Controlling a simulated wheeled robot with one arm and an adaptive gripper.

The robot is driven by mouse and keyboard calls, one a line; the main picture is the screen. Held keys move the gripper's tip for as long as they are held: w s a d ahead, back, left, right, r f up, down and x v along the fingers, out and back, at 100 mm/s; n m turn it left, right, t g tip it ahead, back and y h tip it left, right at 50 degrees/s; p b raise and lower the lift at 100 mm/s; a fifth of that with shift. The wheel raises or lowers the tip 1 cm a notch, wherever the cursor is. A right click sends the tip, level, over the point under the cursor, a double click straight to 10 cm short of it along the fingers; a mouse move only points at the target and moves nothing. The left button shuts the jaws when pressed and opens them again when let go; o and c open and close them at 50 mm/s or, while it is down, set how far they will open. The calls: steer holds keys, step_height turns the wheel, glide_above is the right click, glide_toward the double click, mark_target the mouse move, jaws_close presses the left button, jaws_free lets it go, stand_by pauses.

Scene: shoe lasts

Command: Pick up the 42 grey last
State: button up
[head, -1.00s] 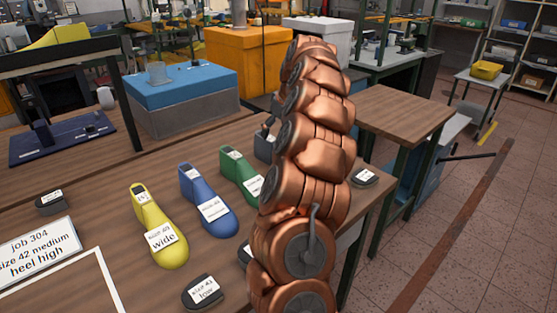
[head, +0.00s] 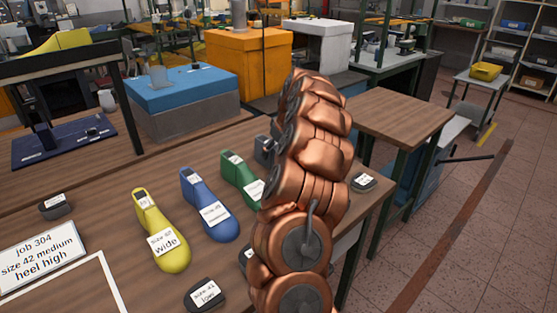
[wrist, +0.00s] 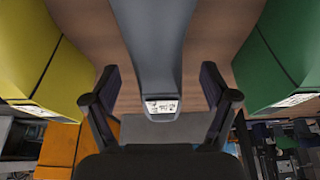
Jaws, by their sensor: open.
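In the wrist view a slate-grey last (wrist: 153,45) runs down the middle, with a small white label too small to read. My gripper (wrist: 161,82) is open, with one finger on each side of this last in the picture. I cannot tell whether the fingers are level with it or still above it; no contact shows. The head view does not show my gripper, which is behind my arm.
Yellow (head: 166,245), blue (head: 211,212) and green (head: 238,178) lasts stand left of my arm. In the wrist view, a yellow shape (wrist: 28,50) and a green one (wrist: 280,55) flank the grey last closely. Dark labelled pieces (head: 205,297) and a job sign (head: 40,257) lie nearby.

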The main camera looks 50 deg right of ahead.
steer(key=shift+w+f, duration=0.1)
steer(key=shift+f, duration=0.2)
jaws_close()
stand_by(0.5)
